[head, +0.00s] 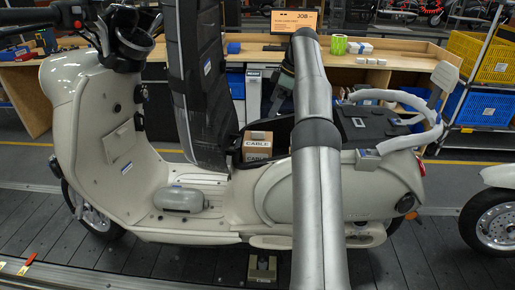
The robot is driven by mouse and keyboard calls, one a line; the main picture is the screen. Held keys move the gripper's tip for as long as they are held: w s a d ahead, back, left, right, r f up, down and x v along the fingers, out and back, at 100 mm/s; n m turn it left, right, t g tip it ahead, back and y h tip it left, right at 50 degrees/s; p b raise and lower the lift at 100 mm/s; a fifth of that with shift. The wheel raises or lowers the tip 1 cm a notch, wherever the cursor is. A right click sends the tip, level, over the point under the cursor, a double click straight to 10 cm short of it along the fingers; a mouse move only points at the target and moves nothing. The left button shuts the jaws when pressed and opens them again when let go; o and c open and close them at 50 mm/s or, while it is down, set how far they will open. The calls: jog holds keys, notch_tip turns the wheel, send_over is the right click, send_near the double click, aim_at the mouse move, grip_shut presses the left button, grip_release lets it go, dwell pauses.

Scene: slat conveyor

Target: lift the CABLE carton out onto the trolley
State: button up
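The CABLE carton (257,147) is a small brown box with a white label reading CABLE. It stands upright in the open space under the raised seat of a cream scooter (270,195), and the body edge hides its bottom. The long dark seat (203,85) stands up just left of the carton. My silver arm crosses the middle of the view, right of the carton. A dark part behind the arm may be my wrist, but I cannot make out my gripper or its fingers. I cannot identify a trolley.
A white grab rail (398,120) curves around the scooter's dark rear deck (372,124). A wooden workbench (385,72) runs behind, with a green roll (339,44) and a JOB sign (296,20). Blue and yellow crates stand right. Another scooter's wheel (494,222) shows at the right edge.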

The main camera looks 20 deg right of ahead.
aim_at(258, 138)
jog(key=b+x, duration=0.3)
jog(key=x, duration=0.8)
jog(key=shift+w+d+f, duration=0.1)
jog(key=shift+w+d, duration=0.05)
jog(key=shift+w, duration=0.05)
jog(key=shift+p+x, duration=0.75)
jog(key=shift+x, duration=2.35)
jog(key=shift+c, duration=0.3)
jog(key=c, duration=0.6)
